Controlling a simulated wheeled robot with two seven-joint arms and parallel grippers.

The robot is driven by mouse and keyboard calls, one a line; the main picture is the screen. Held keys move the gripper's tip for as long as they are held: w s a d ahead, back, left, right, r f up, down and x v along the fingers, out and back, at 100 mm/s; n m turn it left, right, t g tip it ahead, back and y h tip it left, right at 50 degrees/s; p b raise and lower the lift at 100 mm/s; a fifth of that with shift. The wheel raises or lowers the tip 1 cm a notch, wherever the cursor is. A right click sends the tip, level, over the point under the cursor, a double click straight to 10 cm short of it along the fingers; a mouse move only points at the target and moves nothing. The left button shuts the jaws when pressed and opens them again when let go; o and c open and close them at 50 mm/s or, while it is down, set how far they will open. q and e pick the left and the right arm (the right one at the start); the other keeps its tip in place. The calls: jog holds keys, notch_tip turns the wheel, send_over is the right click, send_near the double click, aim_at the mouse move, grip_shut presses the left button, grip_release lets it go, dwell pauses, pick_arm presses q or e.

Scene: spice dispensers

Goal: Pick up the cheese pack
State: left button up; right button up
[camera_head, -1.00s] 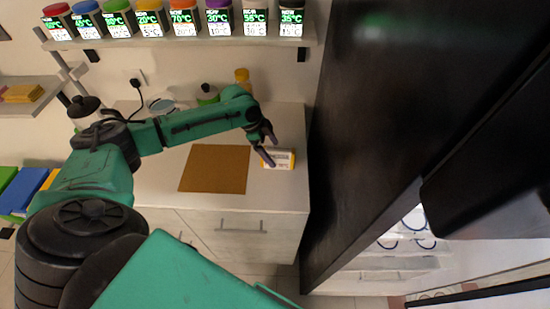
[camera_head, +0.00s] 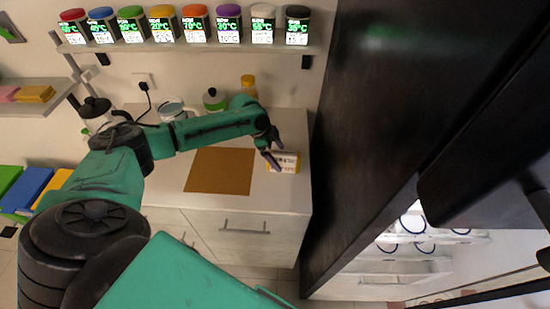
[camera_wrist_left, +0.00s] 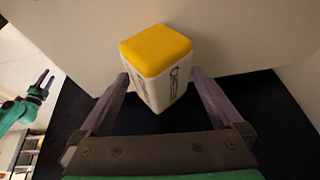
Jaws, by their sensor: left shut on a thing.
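The cheese pack (camera_head: 290,163), a small white box with a yellow end and dark print, is at the right part of the pale counter. My left gripper (camera_head: 278,160) is on its left side, shut on it. In the left wrist view the pack (camera_wrist_left: 160,66) sits between the two fingers (camera_wrist_left: 160,95), yellow end towards the camera. I cannot tell whether its underside touches the counter. My right gripper (camera_wrist_left: 42,83) shows small at the left of the left wrist view, fingers apart and empty; the head view does not show it.
A brown mat (camera_head: 220,171) lies left of the pack. A shelf (camera_head: 190,48) of spice dispensers hangs above. A tall dark panel (camera_head: 365,130) rises right of the counter.

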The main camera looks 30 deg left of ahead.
pick_arm(q)
jog(key=shift+d+r+g+b, duration=0.3)
jog(key=shift+d+r+b, duration=0.1)
jog(key=shift+r, duration=0.15)
jog(key=shift+d+r+g+b, duration=0.25)
jog(key=shift+d+r+g, duration=0.1)
jog(key=shift+r, duration=0.2)
grip_shut()
notch_tip(320, 180, up, 14)
jog(key=b, duration=0.1)
jog(key=shift+a+f+b, duration=0.2)
jog(key=shift+a+b, duration=0.05)
jog(key=shift+b, duration=0.05)
pick_arm(e)
jog(key=f, duration=0.2)
jog(key=w+f, duration=0.1)
jog(key=shift+f, duration=0.4)
pick_arm(q)
jog(key=o, duration=0.6)
grip_release()
jog(key=shift+s+t, duration=0.2)
jog(key=shift+t, duration=0.05)
jog(key=shift+o, duration=1.2)
